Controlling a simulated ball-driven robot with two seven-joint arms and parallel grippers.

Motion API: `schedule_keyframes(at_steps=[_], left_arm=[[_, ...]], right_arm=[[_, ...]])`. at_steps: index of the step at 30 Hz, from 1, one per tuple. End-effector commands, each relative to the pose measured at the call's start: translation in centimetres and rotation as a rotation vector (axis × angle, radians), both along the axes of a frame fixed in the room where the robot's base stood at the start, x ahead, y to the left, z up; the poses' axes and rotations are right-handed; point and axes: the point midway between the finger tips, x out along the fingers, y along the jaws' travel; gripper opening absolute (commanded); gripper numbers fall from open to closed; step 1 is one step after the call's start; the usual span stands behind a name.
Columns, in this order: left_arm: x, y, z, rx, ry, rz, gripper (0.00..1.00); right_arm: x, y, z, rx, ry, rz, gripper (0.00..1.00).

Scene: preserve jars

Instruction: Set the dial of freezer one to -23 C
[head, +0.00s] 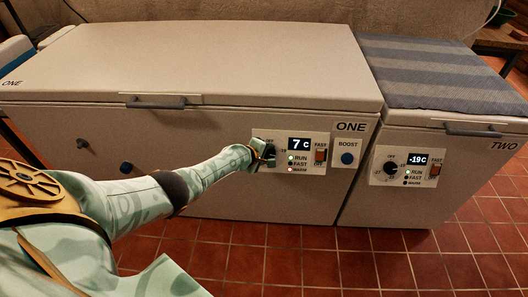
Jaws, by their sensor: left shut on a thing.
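Freezer one (190,62) is the large white chest freezer with a closed lid and the label ONE. Its control panel (314,168) is on the front at the right. The display (299,144) on it reads 7 C. The green RUN light is lit, and the red light at the bottom also glows. My left gripper (267,154) is at the panel's left side, shut on the dial, which it mostly hides, so the dial's pointer cannot be read. My right gripper is not in view.
Freezer two (415,210) stands to the right with a striped cloth (435,73) on its lid; its display (416,160) reads -19 C. A BOOST button (347,158) and an orange FAST switch (320,155) are right of the display. The tiled floor (330,265) in front is clear.

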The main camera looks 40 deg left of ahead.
Motion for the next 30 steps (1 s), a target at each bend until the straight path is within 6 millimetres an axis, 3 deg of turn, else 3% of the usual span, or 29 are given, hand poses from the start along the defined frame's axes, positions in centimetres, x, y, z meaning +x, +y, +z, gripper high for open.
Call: schedule_keyframes(at_steps=[12,30], left_arm=[[0.3,-0.4,0.4,0.292,0.184,-0.185,0.23],[0.6,-0.8,0.2,0.677,0.422,-0.428,0.23]], right_arm=[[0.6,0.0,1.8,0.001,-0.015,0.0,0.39],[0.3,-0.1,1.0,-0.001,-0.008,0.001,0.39]])
